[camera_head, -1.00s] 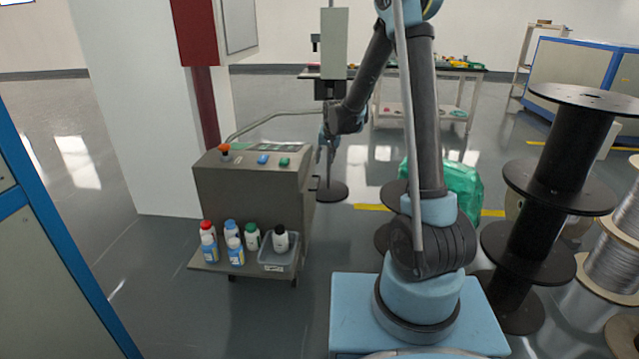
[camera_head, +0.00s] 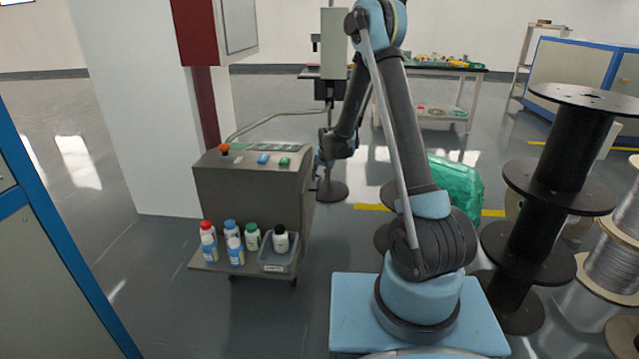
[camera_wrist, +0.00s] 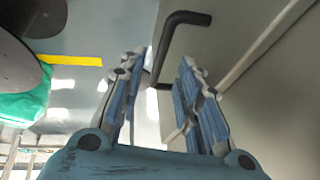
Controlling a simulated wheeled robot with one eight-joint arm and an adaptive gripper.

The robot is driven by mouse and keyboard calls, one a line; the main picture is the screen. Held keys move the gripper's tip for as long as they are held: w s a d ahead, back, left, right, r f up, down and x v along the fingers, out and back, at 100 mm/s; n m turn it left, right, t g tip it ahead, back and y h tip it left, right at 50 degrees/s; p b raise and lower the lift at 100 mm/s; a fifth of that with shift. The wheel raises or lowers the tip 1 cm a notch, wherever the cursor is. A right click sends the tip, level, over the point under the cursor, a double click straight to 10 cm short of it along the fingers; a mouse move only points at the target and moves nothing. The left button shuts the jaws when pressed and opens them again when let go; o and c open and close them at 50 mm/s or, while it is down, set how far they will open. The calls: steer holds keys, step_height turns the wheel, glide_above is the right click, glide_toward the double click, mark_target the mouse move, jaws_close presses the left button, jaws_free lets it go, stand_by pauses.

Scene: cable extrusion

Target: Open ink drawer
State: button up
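The grey ink cabinet (camera_head: 252,193) stands left of my arm in the head view. A black bent bar handle (camera_wrist: 163,50) is fixed to its pale panel (camera_wrist: 228,45) in the wrist view. My gripper (camera_wrist: 161,63) is open, with one finger on each side of the handle in the picture. I cannot tell whether either finger touches it. In the head view my gripper is at the cabinet's right side, mostly hidden by the cabinet. The drawer's outline is not clear in either view.
Several ink bottles (camera_head: 236,251) and a small clear bin (camera_head: 272,266) stand on the cabinet's front shelf. Black spools (camera_head: 540,185) stand at the right. A green wrapped bundle (camera_head: 458,188) lies behind my arm. A thin stand rises behind my gripper.

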mark_target(319, 183)
steer(key=shift+x, duration=1.95)
jaws_close()
